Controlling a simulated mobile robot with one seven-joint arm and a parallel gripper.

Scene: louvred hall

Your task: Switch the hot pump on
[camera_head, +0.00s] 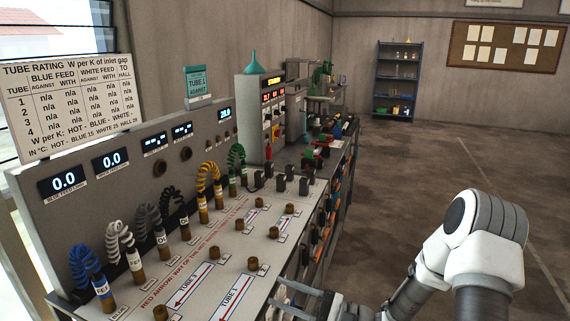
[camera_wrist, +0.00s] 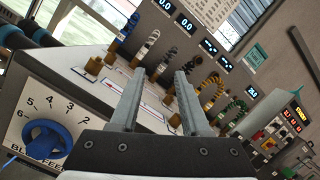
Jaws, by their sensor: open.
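No switch readable as the hot pump's shows in either view. A grey cabinet (camera_head: 248,112) stands beyond the bench panel, with a yellow lit sign, red digits and small controls on its front; their labels are too small to read. It also shows at the right of the wrist view (camera_wrist: 287,128). My gripper (camera_head: 284,294) is at the near front edge of the bench, well short of the cabinet. In the wrist view my gripper (camera_wrist: 158,80) has two parted fingers with nothing between them.
A blue dial (camera_wrist: 44,142) marked as a feed is close at the wrist view's left. Coiled hoses and brown fittings line the bench top (camera_head: 215,254). A rating board (camera_head: 70,100) stands at left. A blue shelf (camera_head: 396,80) is far back. Floor right of the bench is clear.

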